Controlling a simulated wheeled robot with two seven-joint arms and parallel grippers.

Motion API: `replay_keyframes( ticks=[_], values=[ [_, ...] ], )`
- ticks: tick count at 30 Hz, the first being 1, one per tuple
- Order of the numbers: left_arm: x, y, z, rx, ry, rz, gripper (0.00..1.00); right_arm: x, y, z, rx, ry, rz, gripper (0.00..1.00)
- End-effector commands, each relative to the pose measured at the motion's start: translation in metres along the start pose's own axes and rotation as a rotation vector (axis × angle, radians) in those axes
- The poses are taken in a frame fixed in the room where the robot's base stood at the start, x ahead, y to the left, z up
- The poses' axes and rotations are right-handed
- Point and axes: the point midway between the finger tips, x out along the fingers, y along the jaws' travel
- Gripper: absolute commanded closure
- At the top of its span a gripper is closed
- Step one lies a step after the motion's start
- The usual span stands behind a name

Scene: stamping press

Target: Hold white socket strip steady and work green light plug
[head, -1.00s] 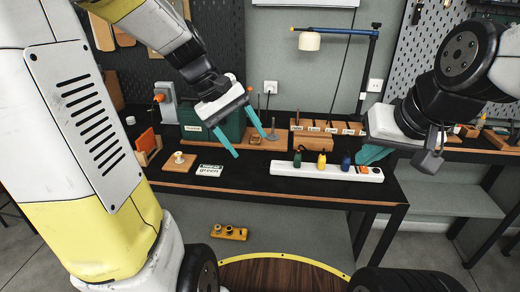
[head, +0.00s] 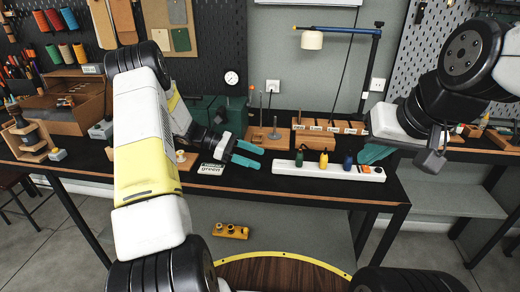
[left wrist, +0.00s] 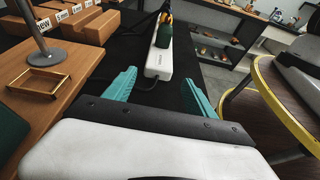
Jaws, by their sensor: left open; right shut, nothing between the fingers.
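The white socket strip (head: 328,172) lies on the black bench top near its front edge. A green plug (head: 299,158), a yellow plug (head: 323,160) and a blue plug (head: 347,162) stand upright in it, with an orange switch at its right end. My left gripper (head: 262,157) is open and empty, just left of the strip's left end, fingers pointing at it. In the left wrist view the strip (left wrist: 158,66) and green plug (left wrist: 164,34) show ahead, between and beyond the open fingers. My right gripper (head: 372,154) is shut and empty behind the strip's right end, partly hidden by its arm.
A card reading "green" (head: 211,169) lies left of my left gripper. Wooden blocks with labelled slots (head: 328,137) stand behind the strip. A lamp (head: 312,41) rises at the back. A small brass frame (left wrist: 40,82) sits beside a metal post.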

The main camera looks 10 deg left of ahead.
Motion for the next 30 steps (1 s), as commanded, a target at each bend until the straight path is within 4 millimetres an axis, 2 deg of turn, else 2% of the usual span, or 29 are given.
replay_keyframes(
  ticks=[5,18,26,27,30],
  values=[
    [0.008,0.002,-0.004,-0.016,-0.014,0.005,0.35,0.000,0.000,0.000,0.000,0.000,0.000,1.00],
    [0.064,0.002,-0.003,-0.014,-0.013,0.003,0.35,0.000,0.000,0.000,0.000,0.000,0.000,1.00],
    [0.079,0.002,-0.003,-0.015,-0.012,0.006,0.35,0.000,0.000,0.000,0.000,0.000,0.000,1.00],
    [0.080,0.002,-0.003,-0.014,-0.011,0.006,0.37,0.000,0.000,0.000,0.000,0.000,0.000,1.00],
    [0.079,0.002,-0.003,-0.014,-0.011,0.006,0.57,0.000,0.000,0.000,0.000,0.000,0.000,1.00]
  ],
)
